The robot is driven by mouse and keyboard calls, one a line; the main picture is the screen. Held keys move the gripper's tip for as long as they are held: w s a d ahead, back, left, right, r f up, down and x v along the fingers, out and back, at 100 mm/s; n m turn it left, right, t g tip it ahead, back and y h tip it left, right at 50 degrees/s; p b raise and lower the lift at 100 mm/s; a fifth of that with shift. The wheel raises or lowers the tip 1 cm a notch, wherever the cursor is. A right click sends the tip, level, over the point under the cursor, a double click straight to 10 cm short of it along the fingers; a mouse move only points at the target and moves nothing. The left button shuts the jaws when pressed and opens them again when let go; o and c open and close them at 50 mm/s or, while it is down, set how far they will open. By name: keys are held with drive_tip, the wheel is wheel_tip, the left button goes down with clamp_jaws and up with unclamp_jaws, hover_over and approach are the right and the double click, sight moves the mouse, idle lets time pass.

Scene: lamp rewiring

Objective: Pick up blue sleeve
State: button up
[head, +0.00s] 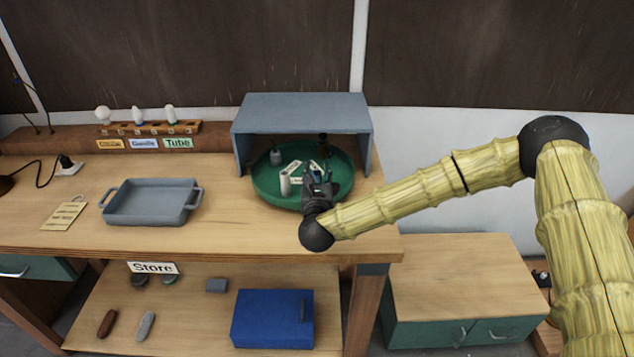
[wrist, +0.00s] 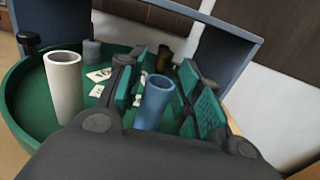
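The blue sleeve (wrist: 153,104) is an upright, hollow, open-topped tube. It stands on the green round tray (wrist: 28,112), which also shows in the head view (head: 262,190) under the grey hood. My gripper (wrist: 162,88) is open, with one green-padded finger on each side of the sleeve. A gap shows between the sleeve and the right finger; I cannot tell whether the left finger touches it. In the head view my gripper (head: 319,186) reaches over the tray's front and largely hides the sleeve. The sleeve's lower end is hidden behind the gripper body in the wrist view.
A white sleeve (wrist: 64,86) stands left of my gripper. Behind are a grey piece (wrist: 92,52), brown sleeves (wrist: 164,58) and pale labelled pieces (wrist: 98,75). The grey hood (head: 302,110) encloses the tray's back and sides. A grey pan (head: 150,203) stands left on the table.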

drive_tip(key=c, duration=0.5)
